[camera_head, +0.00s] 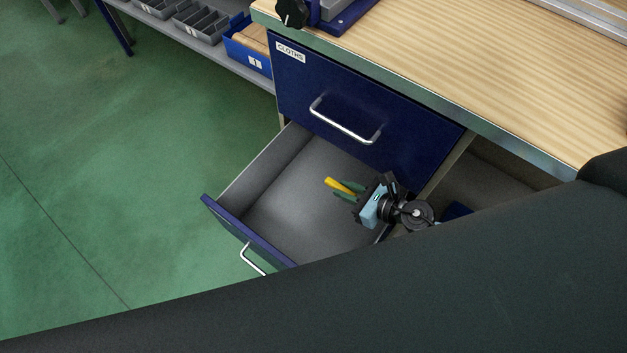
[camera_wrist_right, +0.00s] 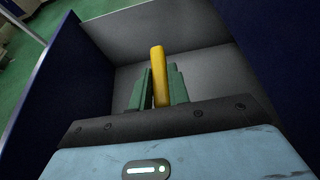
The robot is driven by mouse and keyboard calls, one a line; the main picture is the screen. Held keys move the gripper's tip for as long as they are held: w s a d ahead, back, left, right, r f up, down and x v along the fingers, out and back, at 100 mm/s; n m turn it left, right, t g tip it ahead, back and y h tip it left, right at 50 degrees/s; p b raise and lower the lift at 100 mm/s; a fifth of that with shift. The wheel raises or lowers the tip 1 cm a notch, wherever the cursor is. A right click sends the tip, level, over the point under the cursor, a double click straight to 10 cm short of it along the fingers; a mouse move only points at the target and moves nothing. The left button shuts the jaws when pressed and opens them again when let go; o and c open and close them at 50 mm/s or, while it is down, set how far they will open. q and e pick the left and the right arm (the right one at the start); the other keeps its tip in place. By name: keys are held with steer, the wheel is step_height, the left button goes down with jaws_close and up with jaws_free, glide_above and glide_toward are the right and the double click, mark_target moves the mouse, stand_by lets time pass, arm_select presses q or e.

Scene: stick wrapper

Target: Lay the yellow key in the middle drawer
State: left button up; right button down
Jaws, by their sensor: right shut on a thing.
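The yellow key (camera_head: 337,185) is held between the green fingers of my right gripper (camera_head: 345,190). In the right wrist view the yellow key (camera_wrist_right: 158,75) stands out past the fingertips of the right gripper (camera_wrist_right: 160,85), which is shut on it. The key and gripper are over the open drawer (camera_head: 290,190), inside its outline in the head view. The drawer is grey inside and looks empty; part of it is hidden by my arm. I cannot tell how high the key is above the drawer floor. My left gripper is not in view.
Above the open drawer is a closed blue drawer (camera_head: 360,110) labelled CLOTHS, with a metal handle (camera_head: 345,122). The wooden worktop (camera_head: 460,70) is above that. Grey and blue bins stand on a shelf (camera_head: 235,65) behind. Green floor (camera_head: 110,190) is clear at left.

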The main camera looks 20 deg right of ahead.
steer(key=w+a, duration=0.7)
steer(key=w, duration=0.2)
step_height(320, 180, down, 7)
steer(key=b, duration=0.4)
steer(key=shift+s+b, duration=0.15)
steer(key=shift+b, duration=0.15)
steer(key=shift+d, duration=0.1)
steer(key=shift+f+b, duration=0.65)
steer(key=c, duration=1.3)
jaws_free()
steer(key=shift+c, duration=0.2)
